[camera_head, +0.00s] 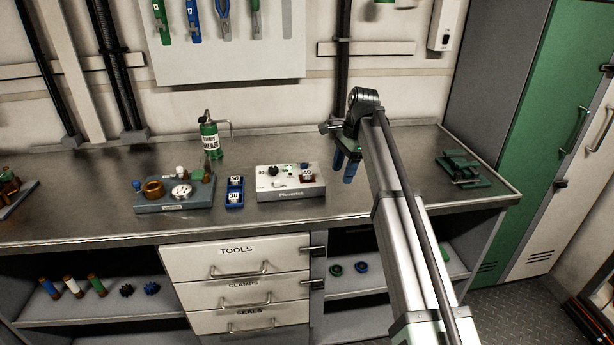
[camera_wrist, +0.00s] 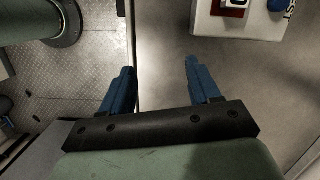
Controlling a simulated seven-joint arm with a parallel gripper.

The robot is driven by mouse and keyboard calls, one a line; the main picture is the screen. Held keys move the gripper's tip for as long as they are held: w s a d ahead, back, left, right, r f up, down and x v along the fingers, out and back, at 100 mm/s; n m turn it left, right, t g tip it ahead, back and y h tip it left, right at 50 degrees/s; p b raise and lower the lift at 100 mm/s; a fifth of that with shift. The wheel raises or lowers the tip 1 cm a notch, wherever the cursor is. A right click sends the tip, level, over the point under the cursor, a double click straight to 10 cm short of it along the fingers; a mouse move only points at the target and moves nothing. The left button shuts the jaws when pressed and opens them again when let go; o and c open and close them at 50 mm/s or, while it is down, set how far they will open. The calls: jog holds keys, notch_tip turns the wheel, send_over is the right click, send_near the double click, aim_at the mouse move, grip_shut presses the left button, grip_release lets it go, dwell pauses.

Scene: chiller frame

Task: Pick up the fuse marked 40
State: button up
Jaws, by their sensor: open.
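A fuse marked 40 (camera_head: 307,173) sits at the right side of the top of a white box (camera_head: 290,194) on the bench.
A grey fixture (camera_head: 175,206) with a brass ring and gauge stands left of the blue tray. A green grease can (camera_head: 209,137) stands behind. A green clamp-like device (camera_head: 460,168) lies at the right. The bench between it and the white box is mostly clear.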

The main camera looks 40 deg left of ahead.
jog(key=a+r+m+t+h, duration=0.1)
jog(key=a+r, duration=0.3)
jog(key=a, duration=0.2)
jog(key=a+r+m+t, duration=0.1)
jog(key=a+r, duration=0.3)
jog(key=a, duration=0.3)
send_over(307, 172)
jog(key=f, duration=0.7)
jog(key=shift+s+d+f, duration=0.1)
jog(key=shift+s, duration=0.1)
jog(key=shift+w+f, duration=0.1)
jog(key=shift+f, duration=3.15)
grip_shut()
